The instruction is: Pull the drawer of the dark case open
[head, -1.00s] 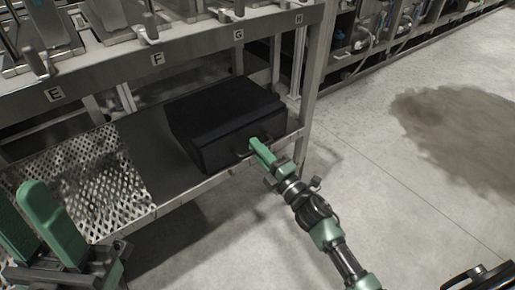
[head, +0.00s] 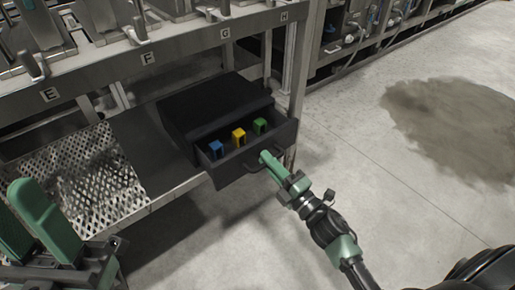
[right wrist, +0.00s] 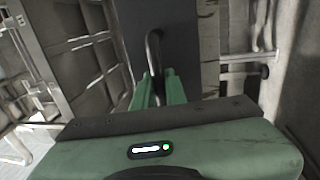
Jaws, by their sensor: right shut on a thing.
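The dark case (head: 212,103) sits on the lower shelf of the metal rack. Its drawer (head: 232,172) is pulled out toward me, with blue (head: 216,149), yellow (head: 239,137) and green (head: 260,126) blocks standing inside. My right gripper (head: 266,158) is shut on the drawer handle (head: 254,166) at the front. In the right wrist view the handle (right wrist: 153,50) shows as a dark bar running between the green fingers (right wrist: 161,88). My left gripper (head: 27,225) is at the lower left, its green fingers apart and nothing seen between them, away from the case.
A perforated metal shelf panel (head: 75,178) lies left of the case. The upper rack rail carries letter labels, and a rack post (head: 297,80) stands right of the case. The concrete floor (head: 370,190) is open at right, with a dark wet patch (head: 455,125).

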